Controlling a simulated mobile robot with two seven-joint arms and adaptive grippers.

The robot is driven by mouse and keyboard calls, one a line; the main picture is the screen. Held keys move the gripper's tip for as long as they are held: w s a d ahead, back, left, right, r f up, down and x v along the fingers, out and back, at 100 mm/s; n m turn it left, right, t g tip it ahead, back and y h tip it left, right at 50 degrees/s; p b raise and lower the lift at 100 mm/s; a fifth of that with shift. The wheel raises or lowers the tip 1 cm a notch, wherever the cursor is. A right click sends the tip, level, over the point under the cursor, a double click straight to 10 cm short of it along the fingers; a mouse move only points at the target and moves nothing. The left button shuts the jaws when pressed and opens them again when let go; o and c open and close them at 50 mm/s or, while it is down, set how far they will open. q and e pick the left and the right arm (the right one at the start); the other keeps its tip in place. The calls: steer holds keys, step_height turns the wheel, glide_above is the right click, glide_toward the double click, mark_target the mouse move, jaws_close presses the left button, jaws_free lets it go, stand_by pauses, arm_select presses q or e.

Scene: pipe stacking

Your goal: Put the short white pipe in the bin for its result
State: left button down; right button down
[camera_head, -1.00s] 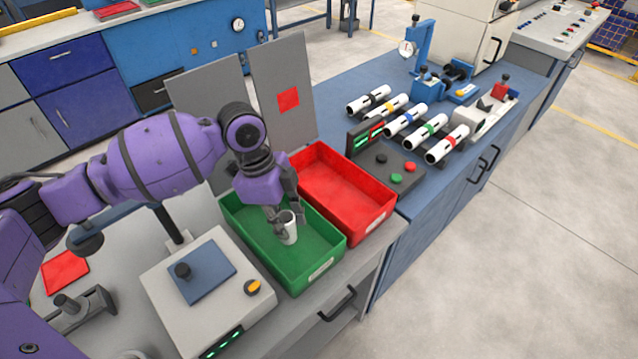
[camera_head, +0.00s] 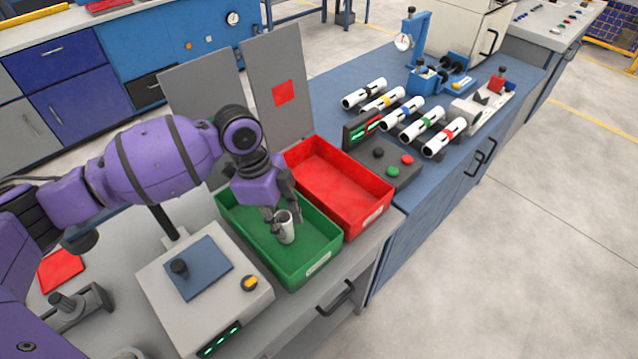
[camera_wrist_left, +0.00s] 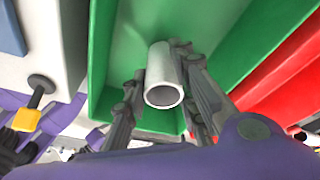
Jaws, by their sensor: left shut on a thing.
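The short white pipe (camera_head: 285,229) is held upright, or nearly so, inside the walls of the green bin (camera_head: 322,277). My left gripper (camera_head: 284,219) is shut on it from above. In the left wrist view the pipe (camera_wrist_left: 163,78) sits between the two fingers, its open end toward the camera, with the green bin (camera_wrist_left: 225,25) behind it. I cannot tell whether the pipe touches the bin floor. The red bin (camera_head: 345,190) stands right beside the green one and looks empty. My right gripper is not in view.
A grey device with a blue plate (camera_head: 199,268) and green lights stands left of the green bin. Grey upright panels (camera_head: 270,90) rise behind the bins. A button box (camera_head: 385,160) and several banded white pipes (camera_head: 423,123) lie on the blue bench.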

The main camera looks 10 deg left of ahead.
arm_select(q)
steer(key=shift+f, duration=0.6)
steer(key=c, duration=1.3)
jaws_free()
steer(key=shift+c, duration=0.2)
steer(key=v, duration=1.2)
steer(key=shift+s, duration=0.1)
